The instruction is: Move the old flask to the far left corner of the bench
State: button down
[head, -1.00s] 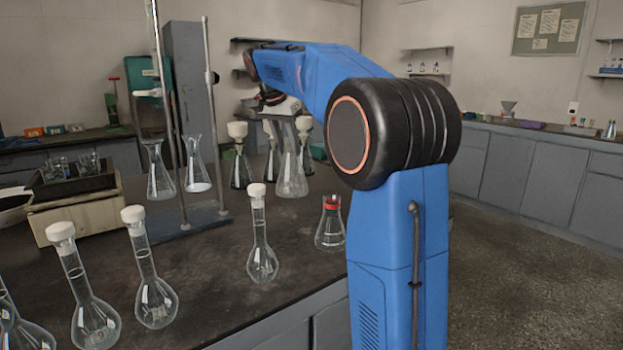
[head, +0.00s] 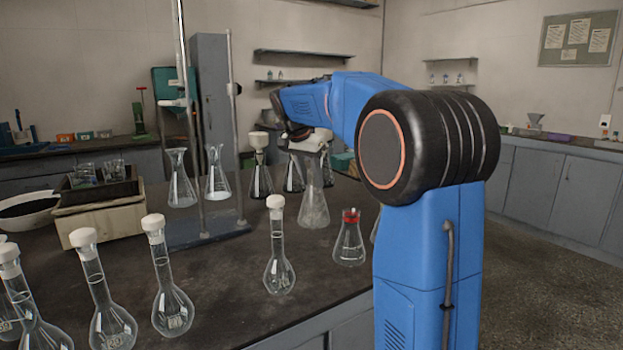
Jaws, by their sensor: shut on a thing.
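A cloudy, clear conical flask (head: 313,207), which looks like the old flask, hangs upright under my gripper (head: 310,145) toward the right of the bench. My gripper is shut on its neck; the fingers are small and partly hidden by the flask's top and the arm. I cannot tell whether its base touches the bench. The dark bench top (head: 235,285) runs away to the far left.
A stoppered volumetric flask (head: 279,265) and a red-banded conical flask (head: 349,243) stand nearer. Filter flasks (head: 261,178) stand behind. A rod stand (head: 205,230) with two conical flasks is left, beside a balance (head: 98,212). Several volumetric flasks (head: 172,305) line the front left.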

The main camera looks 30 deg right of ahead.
jog(key=c, duration=1.2)
grip_release()
jog(key=v, duration=1.2)
jog(key=shift+r, duration=0.1)
jog(key=shift+s, duration=0.15)
